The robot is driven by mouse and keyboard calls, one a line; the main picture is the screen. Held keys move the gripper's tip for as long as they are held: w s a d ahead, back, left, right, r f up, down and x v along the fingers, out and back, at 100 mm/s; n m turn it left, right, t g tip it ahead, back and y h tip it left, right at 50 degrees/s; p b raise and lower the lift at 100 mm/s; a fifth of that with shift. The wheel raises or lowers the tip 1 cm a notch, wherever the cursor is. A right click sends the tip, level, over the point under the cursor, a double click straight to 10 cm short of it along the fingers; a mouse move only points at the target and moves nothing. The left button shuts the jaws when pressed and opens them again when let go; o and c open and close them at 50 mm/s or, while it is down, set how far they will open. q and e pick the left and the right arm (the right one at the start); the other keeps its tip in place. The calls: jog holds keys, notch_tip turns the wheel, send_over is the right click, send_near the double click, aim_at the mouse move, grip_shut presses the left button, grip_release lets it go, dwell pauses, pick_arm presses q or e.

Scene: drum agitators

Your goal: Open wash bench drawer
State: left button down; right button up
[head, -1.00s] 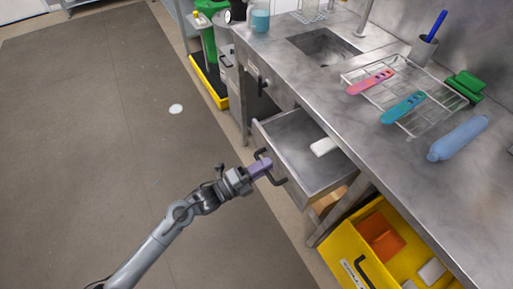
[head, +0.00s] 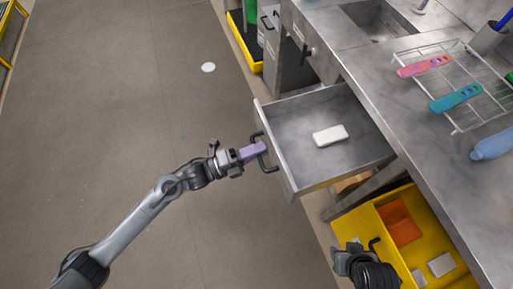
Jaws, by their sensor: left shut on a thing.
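The wash bench (head: 400,110) is a grey metal bench on the right in the head view. Its drawer (head: 300,150) is pulled out well clear of the bench front, and a white block (head: 330,135) lies inside. The drawer has a dark bar handle (head: 266,163) on its front. My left gripper (head: 256,150) is shut on the handle, with its purple fingers at the bar. My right gripper (head: 352,260) shows at the bottom right, in front of the yellow bin; its jaws are too unclear to read.
A yellow bin (head: 364,222) with an orange item (head: 398,221) stands below the bench. A wire rack (head: 462,110) on the benchtop holds a pink brush (head: 425,66) and a teal brush (head: 456,98). The floor (head: 130,110) to the left is clear, apart from a white disc (head: 208,67).

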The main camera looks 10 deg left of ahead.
pick_arm(q)
jog(key=c, duration=1.2)
grip_release()
jog(key=shift+c, duration=0.2)
jog(key=shift+a, duration=0.1)
jog(key=p+v, duration=0.1)
jog(key=v, duration=0.9)
jog(key=shift+s+a+p, duration=0.2)
jog(key=shift+a+p, duration=0.1)
